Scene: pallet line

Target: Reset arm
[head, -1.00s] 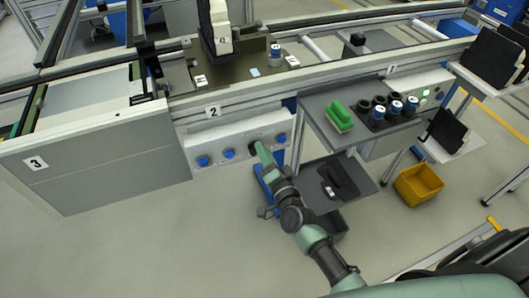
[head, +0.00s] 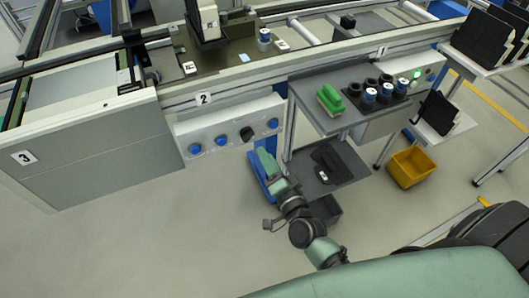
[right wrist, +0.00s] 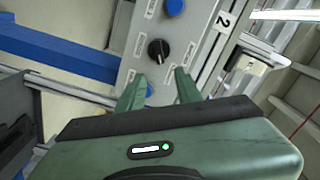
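The white control panel (head: 208,131) below the "2" label carries a black knob (head: 247,134) and several blue buttons, such as the leftmost one (head: 194,149). My right gripper (head: 263,158) is just in front of and below the black knob, apart from it. In the right wrist view, its two green fingers (right wrist: 158,84) are spread with nothing between them. The black knob (right wrist: 158,50) shows past the fingertips, and a blue button (right wrist: 174,8) is beyond it. The nearest blue button is partly hidden by the left finger. My left gripper is not in view.
A lower shelf (head: 350,160) carries a dark object. A yellow bin (head: 411,167) stands on the floor. The floor left of my arm is clear.

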